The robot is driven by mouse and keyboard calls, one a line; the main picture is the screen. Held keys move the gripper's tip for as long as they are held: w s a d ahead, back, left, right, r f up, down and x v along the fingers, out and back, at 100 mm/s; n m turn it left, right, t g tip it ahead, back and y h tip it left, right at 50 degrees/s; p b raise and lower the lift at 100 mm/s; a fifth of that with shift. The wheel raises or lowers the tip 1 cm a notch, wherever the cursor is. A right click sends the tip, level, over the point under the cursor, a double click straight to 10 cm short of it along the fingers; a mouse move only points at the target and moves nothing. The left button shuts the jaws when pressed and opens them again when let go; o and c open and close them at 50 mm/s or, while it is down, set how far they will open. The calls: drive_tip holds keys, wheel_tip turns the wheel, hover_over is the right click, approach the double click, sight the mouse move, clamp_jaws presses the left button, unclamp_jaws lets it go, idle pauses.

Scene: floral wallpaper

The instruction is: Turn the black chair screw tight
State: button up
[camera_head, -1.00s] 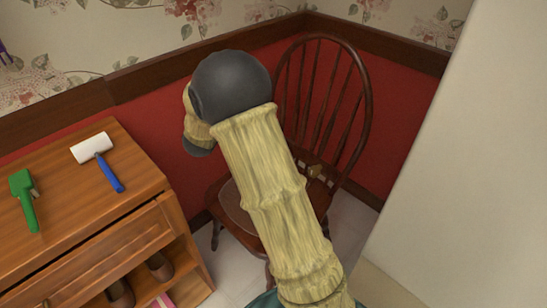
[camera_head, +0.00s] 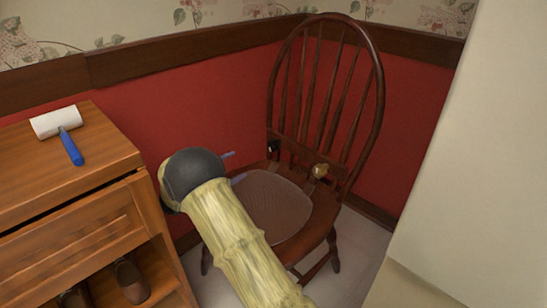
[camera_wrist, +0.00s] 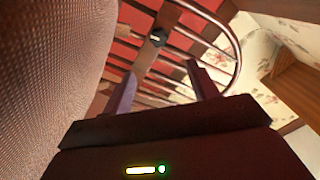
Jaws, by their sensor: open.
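The brown wooden chair (camera_head: 375,110) with a spindle back stands in the corner. The black screw (camera_head: 273,147) sits at the left end of the low rail of its back. In the wrist view the screw (camera_wrist: 157,37) is a small dark round head with a pale mark, beyond the fingertips. My gripper (camera_head: 235,166) is open and empty at the left of the seat, short of the screw. Its two fingers (camera_wrist: 160,78) show apart in the wrist view, with the screw roughly in line with the gap between them.
The woven seat (camera_head: 270,205) lies close to my gripper and fills the left of the wrist view. A wooden cabinet (camera_head: 70,185) with a lint roller (camera_head: 62,130) stands left. A tan knob-like piece (camera_head: 320,170) sits on the chair's rail. A pale panel (camera_head: 470,160) bounds the right.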

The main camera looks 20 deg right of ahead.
sight(270, 147)
drive_tip(key=shift+s+a, duration=0.1)
drive_tip(key=shift+a, duration=0.05)
drive_tip(key=shift+f, duration=0.1)
drive_tip(key=b+x, duration=0.2)
drive_tip(key=x, duration=1.5)
drive_tip(key=shift+d, duration=0.35)
drive_tip(key=c, duration=1)
drive_tip(key=shift+f+m+b, duration=0.1)
drive_tip(key=shift+m+b, duration=0.25)
drive_tip(key=shift+m, duration=0.15)
